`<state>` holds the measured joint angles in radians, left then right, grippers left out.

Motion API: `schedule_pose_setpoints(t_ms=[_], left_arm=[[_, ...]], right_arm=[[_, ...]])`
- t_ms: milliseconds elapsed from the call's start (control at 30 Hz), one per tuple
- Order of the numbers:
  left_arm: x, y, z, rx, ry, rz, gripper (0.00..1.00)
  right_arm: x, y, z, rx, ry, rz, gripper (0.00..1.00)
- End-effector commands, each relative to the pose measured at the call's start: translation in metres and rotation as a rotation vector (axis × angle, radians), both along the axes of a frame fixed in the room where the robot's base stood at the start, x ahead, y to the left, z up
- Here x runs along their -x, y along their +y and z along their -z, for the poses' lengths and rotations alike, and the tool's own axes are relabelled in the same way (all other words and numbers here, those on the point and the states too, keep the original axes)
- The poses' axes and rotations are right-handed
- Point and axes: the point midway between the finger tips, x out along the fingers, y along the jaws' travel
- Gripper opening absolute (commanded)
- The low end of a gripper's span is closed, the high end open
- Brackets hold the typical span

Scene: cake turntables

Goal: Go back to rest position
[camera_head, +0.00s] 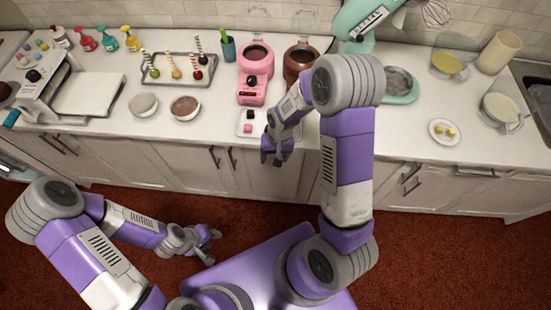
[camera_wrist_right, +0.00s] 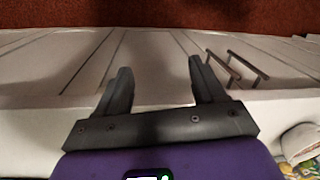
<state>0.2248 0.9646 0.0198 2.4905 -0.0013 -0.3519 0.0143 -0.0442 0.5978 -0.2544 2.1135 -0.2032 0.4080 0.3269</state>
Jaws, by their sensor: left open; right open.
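My left gripper (camera_head: 212,246) is low over the red floor in the head view, in front of the cabinets. It is open with nothing between its fingers. My right gripper (camera_head: 275,156) hangs just off the counter's front edge, below a small white plate. It points down toward the cabinet doors. In the right wrist view my right gripper (camera_wrist_right: 162,76) is open and empty, with only cabinet fronts and floor beyond its fingers. My right arm reaches up across the middle of the head view and hides part of the counter.
The white counter (camera_head: 410,128) runs across the back. The plate (camera_head: 243,132) holds a pink and a dark piece. A pink machine (camera_head: 255,70), a brown machine (camera_head: 299,60), a mint mixer (camera_head: 352,20) and a cake-pop tray (camera_head: 160,80) stand on it. The red floor (camera_head: 440,255) is clear at right.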

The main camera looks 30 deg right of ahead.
Motion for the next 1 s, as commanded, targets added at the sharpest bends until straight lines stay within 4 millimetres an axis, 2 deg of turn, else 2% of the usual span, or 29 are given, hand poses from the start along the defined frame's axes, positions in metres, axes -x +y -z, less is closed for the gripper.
schedule_pose_setpoints(t_ms=[567,633,667,767,900,1000], left_arm=[[0.000,0.000,0.000,0.000,0.000,0.000,0.43],[0.000,0.000,0.002,0.000,0.000,0.000,0.43],[0.000,0.000,0.004,0.000,0.000,0.000,0.43],[0.000,0.000,0.014,0.000,0.000,0.000,0.43],[0.000,0.000,0.034,0.000,0.000,0.000,0.43],[0.000,0.000,0.045,0.000,0.000,0.000,0.43]], right_arm=[[0.000,0.000,0.001,-0.001,0.001,-0.001,0.69],[0.003,0.003,0.007,-0.006,0.003,-0.004,0.69],[0.006,0.005,0.013,-0.012,0.005,-0.008,0.69],[0.024,0.022,0.048,-0.053,0.007,-0.029,0.69],[0.066,0.059,0.111,-0.139,-0.003,-0.059,0.69],[0.096,0.082,0.142,-0.187,-0.018,-0.069,0.69]])
